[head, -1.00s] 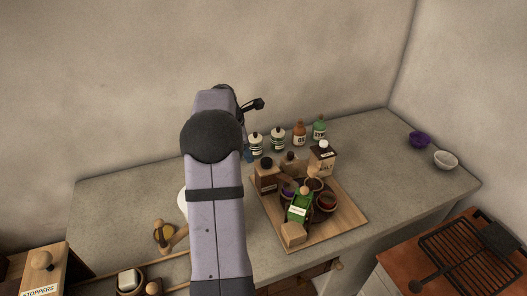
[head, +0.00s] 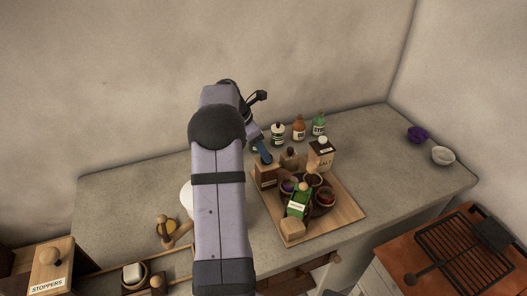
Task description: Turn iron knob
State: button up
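I cannot pick out an iron knob for certain in the head view. A dark rounded end (head: 411,281) shows at the lower left of the black grill, but I cannot tell whether it is a knob. My gripper (head: 264,155) shows only as a small blue part behind the brown bottle on the board. My arm hides the rest of it, and its fingers cannot be made out.
A wooden board (head: 345,215) holds a brown bottle (head: 265,175), a salt container (head: 320,155) and several small bowls. Several bottles stand behind it. A black grill (head: 465,250) lies on an orange-brown top at right. The counter between board and bowls (head: 417,134) is clear.

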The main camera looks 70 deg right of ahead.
jog(key=shift+x, duration=1.35)
jog(key=c, duration=1)
jog(key=shift+c, duration=0.2)
jog(key=shift+r+m+p, duration=0.1)
jog(key=shift+m+p, duration=0.2)
jog(key=shift+p, duration=0.3)
jog(key=m+p, duration=0.1)
jog(key=m+g+y+p, duration=0.1)
jog(key=m+p, duration=0.1)
jog(key=shift+d+r, duration=0.15)
jog(key=shift+d, duration=0.05)
jog(key=m+y+p, duration=0.1)
jog(key=m, duration=0.1)
jog(key=m+p, duration=0.1)
jog(key=m, duration=0.1)
jog(key=shift+w+d+m+g+y, duration=0.1)
jog(key=shift+d+m+g+y, duration=0.1)
jog(key=shift+m+g+y, duration=0.15)
jog(key=shift+m+p, duration=0.35)
